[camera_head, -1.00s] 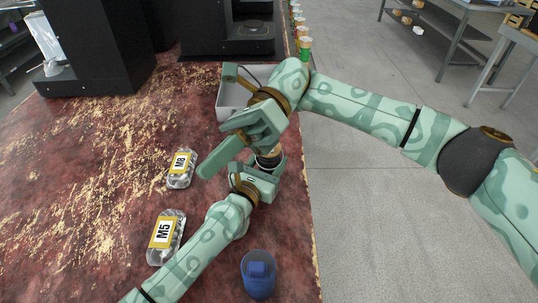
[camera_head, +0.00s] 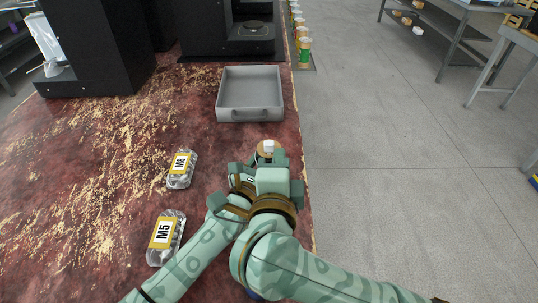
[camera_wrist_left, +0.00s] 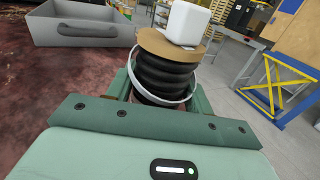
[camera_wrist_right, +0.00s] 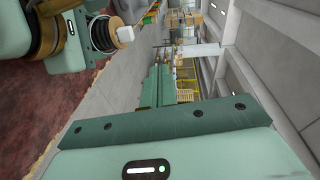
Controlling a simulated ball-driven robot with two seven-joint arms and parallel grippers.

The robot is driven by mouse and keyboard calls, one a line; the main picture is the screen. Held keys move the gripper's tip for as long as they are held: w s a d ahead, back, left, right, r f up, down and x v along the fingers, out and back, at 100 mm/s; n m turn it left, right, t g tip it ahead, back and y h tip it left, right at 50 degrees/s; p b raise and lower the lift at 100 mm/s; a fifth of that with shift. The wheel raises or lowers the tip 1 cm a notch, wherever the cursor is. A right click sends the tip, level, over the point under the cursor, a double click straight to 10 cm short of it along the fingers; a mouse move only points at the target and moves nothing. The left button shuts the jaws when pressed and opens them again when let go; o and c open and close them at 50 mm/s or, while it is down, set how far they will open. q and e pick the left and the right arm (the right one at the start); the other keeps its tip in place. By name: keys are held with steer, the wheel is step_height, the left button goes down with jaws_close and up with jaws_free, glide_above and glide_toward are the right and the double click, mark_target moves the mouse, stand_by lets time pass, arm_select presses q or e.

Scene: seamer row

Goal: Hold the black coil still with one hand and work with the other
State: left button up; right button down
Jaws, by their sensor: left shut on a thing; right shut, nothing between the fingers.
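The black coil (camera_wrist_left: 165,77) stands between the fingers of my left gripper (camera_wrist_left: 163,92), which is shut on it. A pale ring loops around the coil. A tan disc (camera_wrist_left: 170,46) caps it, with a white cube (camera_wrist_left: 186,22) on top. The disc (camera_head: 262,157) and cube (camera_head: 269,146) also show in the head view; the coil's body is mostly hidden there. The coil is seen sideways at the upper left of the right wrist view (camera_wrist_right: 103,34). My right gripper (camera_wrist_right: 160,88) is shut and empty, close beside the coil and apart from it in that view.
An empty grey tray (camera_head: 250,116) lies beyond the coil on the worn red table (camera_head: 120,215). Packs marked M8 (camera_head: 180,169) and M5 (camera_head: 165,238) lie left. Black machines (camera_head: 98,50) stand at the back. The table's right edge is close by.

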mark_target(269, 146)
steer(key=f, duration=0.1)
steer(key=s+a+f+g+y, duration=0.1)
steer(key=s+f+g+y, duration=0.1)
steer(key=shift+a+f, duration=0.1)
steer(key=shift+a, duration=0.3)
steer(key=x, duration=1)
steer(key=shift+s, duration=0.1)
steer(key=shift+w, duration=1.7)
steer(key=shift+s, duration=0.1)
arm_select(q)
steer(key=shift+f, duration=0.1)
arm_select(e)
steer(key=v, duration=0.9)
steer(key=shift+s, duration=0.4)
